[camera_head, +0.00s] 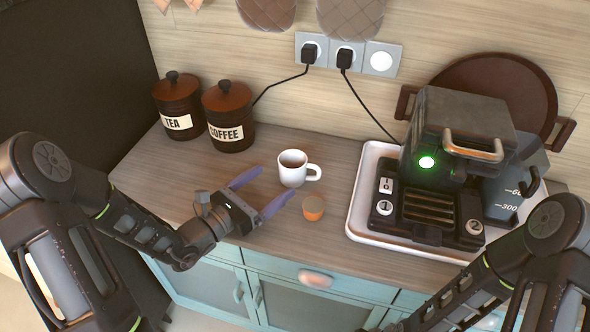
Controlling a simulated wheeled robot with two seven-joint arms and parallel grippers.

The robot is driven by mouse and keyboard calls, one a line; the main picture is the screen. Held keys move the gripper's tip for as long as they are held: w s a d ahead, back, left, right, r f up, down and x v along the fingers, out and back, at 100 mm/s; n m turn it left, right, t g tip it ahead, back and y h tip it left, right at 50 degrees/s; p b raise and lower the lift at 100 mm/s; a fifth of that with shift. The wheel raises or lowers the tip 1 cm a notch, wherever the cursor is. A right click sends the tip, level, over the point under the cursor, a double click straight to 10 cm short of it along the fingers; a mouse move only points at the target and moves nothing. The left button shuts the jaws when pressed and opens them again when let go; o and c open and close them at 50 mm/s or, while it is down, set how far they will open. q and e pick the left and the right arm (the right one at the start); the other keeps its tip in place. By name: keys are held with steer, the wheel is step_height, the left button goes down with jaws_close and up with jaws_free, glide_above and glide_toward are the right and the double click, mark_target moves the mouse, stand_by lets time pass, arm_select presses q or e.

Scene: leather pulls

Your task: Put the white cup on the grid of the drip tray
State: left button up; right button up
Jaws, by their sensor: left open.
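The white cup (292,170) stands upright on the wooden counter in the middle of the view, its handle toward the right. The drip tray with its dark slatted grid (429,208) is at the front of the coffee machine (463,125), to the right of the cup; the grid looks bare. My left gripper (262,191) is open and empty. Its two purple-grey fingers point toward the cup from the front left, apart from it. My right arm comes in at the lower right, and its gripper is out of view.
An orange capsule (313,207) stands on the counter in front of the cup. Tea (178,106) and coffee (228,117) canisters stand at the back left. The machine sits on a white tray (361,205), with a water tank (508,190) at its right. Power cords hang behind.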

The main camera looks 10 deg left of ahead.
mark_target(283, 174)
arm_select(q)
steer(key=p+x, duration=0.1)
steer(key=x, duration=0.5)
steer(key=shift+w, duration=0.1)
steer(key=shift+c, duration=0.2)
stand_by(0.5)
steer(key=c, duration=1.8)
steer(key=shift+r, duration=5.05)
